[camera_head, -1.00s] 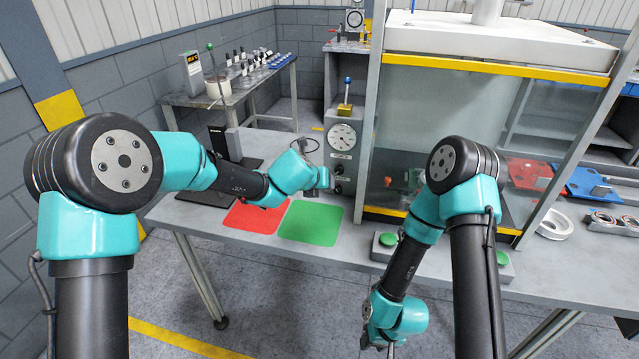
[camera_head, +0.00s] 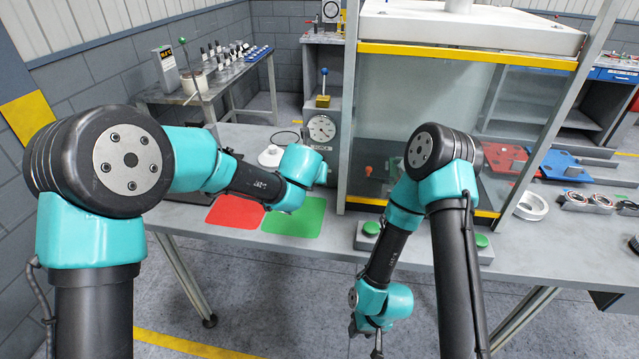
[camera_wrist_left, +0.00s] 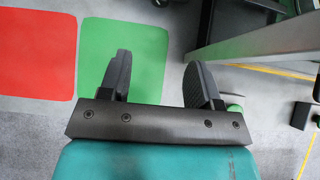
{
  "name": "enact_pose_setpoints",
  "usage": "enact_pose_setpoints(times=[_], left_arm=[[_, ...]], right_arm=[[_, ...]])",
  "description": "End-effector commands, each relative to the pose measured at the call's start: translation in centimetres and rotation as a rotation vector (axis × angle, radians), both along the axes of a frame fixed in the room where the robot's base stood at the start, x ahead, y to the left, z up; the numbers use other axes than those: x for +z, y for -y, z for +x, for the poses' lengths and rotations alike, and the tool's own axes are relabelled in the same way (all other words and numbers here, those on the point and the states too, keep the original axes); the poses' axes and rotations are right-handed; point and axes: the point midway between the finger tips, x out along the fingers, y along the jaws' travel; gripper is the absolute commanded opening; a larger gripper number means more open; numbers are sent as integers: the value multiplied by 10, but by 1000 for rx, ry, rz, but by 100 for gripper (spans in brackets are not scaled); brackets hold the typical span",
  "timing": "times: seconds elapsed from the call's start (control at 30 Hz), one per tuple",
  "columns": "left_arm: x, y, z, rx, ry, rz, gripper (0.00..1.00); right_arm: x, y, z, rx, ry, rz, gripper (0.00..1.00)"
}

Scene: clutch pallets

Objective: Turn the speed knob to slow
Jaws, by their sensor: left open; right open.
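The grey control box (camera_head: 334,102) with a round white dial gauge (camera_head: 321,128) stands at the back of the bench, left of the press frame. My right gripper (camera_head: 365,336) is open and empty, low in front of the bench edge.
A red mat (camera_head: 236,211) lies left of the green one. The press frame (camera_head: 349,110) rises right of the box, with a yellow-edged guard. Green buttons (camera_head: 371,228) sit at the bench front. A blue-topped lever (camera_head: 323,84) stands on the box.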

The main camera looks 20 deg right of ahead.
Motion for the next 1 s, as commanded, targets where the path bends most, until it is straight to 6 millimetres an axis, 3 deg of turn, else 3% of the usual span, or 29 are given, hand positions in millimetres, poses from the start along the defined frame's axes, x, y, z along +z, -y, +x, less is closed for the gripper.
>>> enact_pose_setpoints(times=[0.37,1.0], left_arm=[[-10,4,10,1,-1,-1,57],[-78,32,71,2,-1,-2,57]], right_arm=[[0,0,0,0,0,0,43],[0,0,0,0,0,0,43]])
